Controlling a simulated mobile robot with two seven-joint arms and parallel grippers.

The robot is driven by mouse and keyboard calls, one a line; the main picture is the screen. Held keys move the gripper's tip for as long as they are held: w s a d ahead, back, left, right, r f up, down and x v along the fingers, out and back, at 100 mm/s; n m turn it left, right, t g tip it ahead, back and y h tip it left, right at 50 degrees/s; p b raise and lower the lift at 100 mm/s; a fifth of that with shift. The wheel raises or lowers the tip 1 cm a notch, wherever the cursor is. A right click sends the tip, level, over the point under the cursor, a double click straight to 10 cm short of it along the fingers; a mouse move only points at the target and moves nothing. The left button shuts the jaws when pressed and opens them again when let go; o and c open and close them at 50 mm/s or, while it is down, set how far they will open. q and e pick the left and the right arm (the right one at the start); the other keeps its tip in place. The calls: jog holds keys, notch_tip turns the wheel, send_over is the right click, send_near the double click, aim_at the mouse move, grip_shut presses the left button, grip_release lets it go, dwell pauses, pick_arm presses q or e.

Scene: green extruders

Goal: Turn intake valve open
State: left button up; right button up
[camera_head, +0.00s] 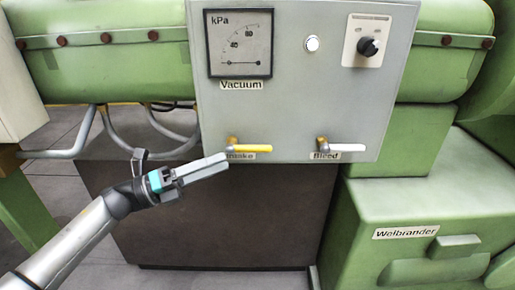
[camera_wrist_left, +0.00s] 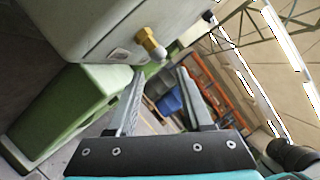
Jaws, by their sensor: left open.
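The intake valve (camera_head: 252,148) has a yellow lever on the lower left of the grey panel, above a partly covered label. Its lever points right and lies level. In the left wrist view the yellow valve (camera_wrist_left: 150,43) shows just beyond the fingertips, in line with the gap between them. My left gripper (camera_head: 224,161) is open and empty. In the head view its tips overlap the left end of the label, just below and left of the lever. The wrist view shows its two fingers apart (camera_wrist_left: 160,73). My right gripper is in neither view.
A bleed valve (camera_head: 342,147) with a white lever sits to the right on the same panel. Above are a vacuum gauge (camera_head: 239,45), a round button (camera_head: 312,43) and a black knob (camera_head: 369,46). Grey pipes (camera_head: 75,152) run at the left. A green machine block (camera_head: 430,215) stands at the right.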

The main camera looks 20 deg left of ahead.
aim_at(256, 149)
pick_arm(q)
jog(key=x, duration=0.9)
jog(key=shift+w+d, duration=0.2)
jog(key=shift+w, duration=0.05)
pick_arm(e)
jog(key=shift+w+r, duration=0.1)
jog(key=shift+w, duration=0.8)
pick_arm(q)
grip_shut()
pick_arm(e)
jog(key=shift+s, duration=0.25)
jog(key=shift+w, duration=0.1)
